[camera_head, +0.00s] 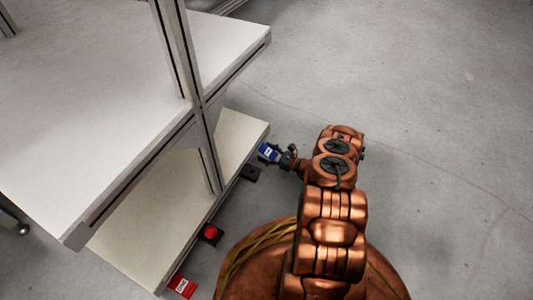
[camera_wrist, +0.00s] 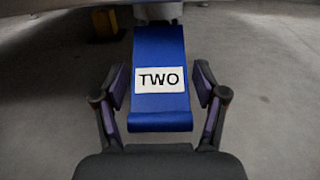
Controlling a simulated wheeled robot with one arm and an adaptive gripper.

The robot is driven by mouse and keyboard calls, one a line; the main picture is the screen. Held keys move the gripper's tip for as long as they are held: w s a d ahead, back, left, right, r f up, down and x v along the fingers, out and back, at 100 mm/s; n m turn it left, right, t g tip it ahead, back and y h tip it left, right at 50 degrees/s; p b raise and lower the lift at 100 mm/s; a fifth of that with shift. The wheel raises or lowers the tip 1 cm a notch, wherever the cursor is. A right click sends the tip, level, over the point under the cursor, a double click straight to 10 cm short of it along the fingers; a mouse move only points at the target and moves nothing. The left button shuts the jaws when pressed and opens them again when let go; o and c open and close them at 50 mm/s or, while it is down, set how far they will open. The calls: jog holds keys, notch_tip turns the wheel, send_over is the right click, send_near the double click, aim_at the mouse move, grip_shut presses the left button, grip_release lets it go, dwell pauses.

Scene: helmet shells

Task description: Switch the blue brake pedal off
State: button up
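The blue brake pedal (camera_wrist: 160,48) bears a white label reading TWO and fills the middle of the wrist view. In the head view the blue pedal (camera_head: 268,152) sits low at the edge of the lower shelf. My gripper (camera_wrist: 160,88) is open, with one finger on each side of the pedal's lower part. Small gaps show between the fingers and the pedal's sides. In the head view my gripper (camera_head: 287,158) is at the pedal's right end, and its fingers are too small to make out.
A red pedal (camera_head: 182,286) with a white label and a red button (camera_head: 211,232) lie along the lower shelf's (camera_head: 150,232) front edge. A black block (camera_head: 250,173) is near the blue pedal. The upper table (camera_head: 90,95) overhangs at left. Floor at right is clear.

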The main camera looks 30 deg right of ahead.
grip_shut()
dwell(0.4)
